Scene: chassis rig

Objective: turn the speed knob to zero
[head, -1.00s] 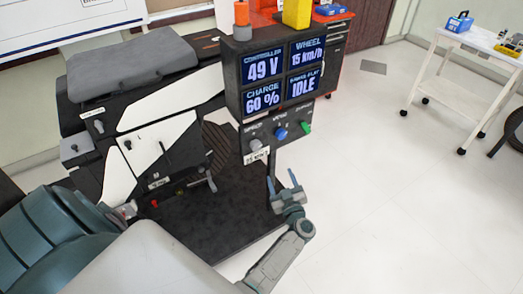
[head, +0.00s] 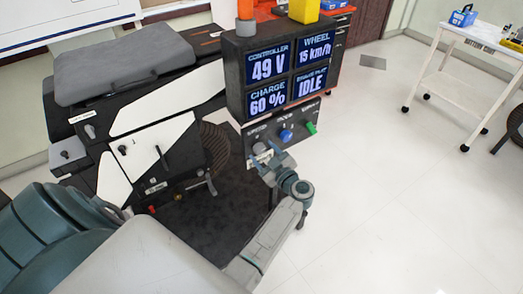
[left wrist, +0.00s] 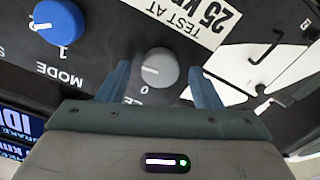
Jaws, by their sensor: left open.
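The grey speed knob (head: 259,148) is the leftmost of the knobs on the black control panel (head: 300,111) under the display. In the left wrist view the grey knob (left wrist: 159,67) has a white pointer mark toward the picture's left. A "0" is printed below it. My left gripper (head: 268,156) is in front of the knob. In the left wrist view its blue fingers (left wrist: 160,80) are open, one on each side of the knob, with gaps showing. My right gripper is not in view.
The display (head: 289,72) reads 49 V, wheel 15 km/h, charge 60 % and IDLE. A blue mode knob (head: 286,135) and a green knob (head: 311,128) sit to the right. A "TEST AT 25 K" label (left wrist: 195,20) is beside the speed knob. A white cart (head: 465,75) stands farther right.

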